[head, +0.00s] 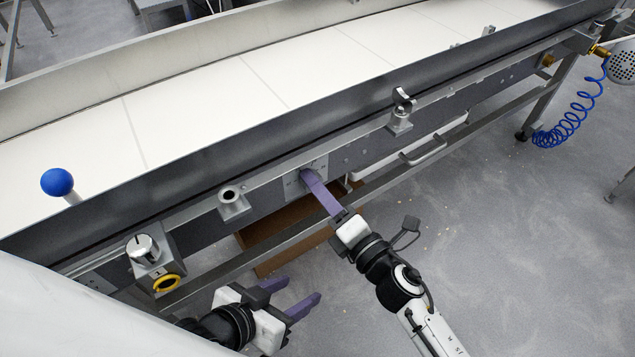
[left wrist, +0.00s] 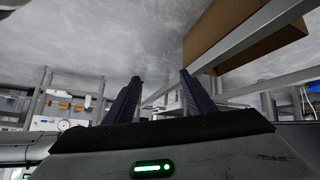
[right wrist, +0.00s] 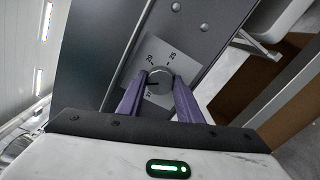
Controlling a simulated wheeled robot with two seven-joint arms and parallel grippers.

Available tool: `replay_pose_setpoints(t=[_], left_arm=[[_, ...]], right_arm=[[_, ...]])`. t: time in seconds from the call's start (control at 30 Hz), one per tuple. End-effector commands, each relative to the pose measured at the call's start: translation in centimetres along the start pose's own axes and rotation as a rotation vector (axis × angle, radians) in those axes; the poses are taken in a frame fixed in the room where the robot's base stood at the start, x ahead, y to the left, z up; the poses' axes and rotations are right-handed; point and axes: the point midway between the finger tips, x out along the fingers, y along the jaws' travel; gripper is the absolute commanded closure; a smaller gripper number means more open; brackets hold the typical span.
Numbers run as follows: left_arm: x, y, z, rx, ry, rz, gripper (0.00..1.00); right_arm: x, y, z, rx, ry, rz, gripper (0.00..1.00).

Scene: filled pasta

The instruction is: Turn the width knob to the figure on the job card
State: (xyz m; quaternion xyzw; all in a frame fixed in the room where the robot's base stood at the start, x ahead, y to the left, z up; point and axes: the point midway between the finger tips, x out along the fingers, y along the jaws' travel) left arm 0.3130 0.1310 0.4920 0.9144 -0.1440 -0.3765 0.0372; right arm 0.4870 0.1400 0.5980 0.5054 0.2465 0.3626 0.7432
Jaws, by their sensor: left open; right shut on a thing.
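The width knob (right wrist: 161,77) is a small round grey knob on a light scale plate (right wrist: 172,50) in the right wrist view. A dark line shows at the knob's left side. My right gripper (head: 307,176) is shut on this knob, its purple fingers on either side. In the head view the fingers cover the knob, and the plate (head: 291,186) shows around them. My left gripper (head: 295,291) is open and empty, low in front of the conveyor. I cannot make out a job card.
The conveyor's white belt (head: 190,105) runs behind its metal side. Along that side are a black-and-white knob (head: 142,247), a yellow ring (head: 166,283) and a blue ball lever (head: 57,182). A cardboard box (head: 285,225) sits below, near a rail.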

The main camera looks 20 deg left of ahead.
Motion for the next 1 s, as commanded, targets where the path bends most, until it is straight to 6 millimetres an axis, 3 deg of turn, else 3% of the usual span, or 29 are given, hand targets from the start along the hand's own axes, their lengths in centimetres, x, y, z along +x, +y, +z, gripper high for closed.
replay_pose_setpoints(t=[0.43,1.0], left_arm=[[-2.3,-0.6,-1.0,-0.016,0.068,-0.035,0.50],[-3.0,-0.7,-1.7,0.014,0.044,-0.044,0.50]], right_arm=[[0.0,0.2,0.0,0.426,0.001,-0.002,0.90],[-0.1,0.1,0.0,0.916,0.001,-0.002,0.90]])
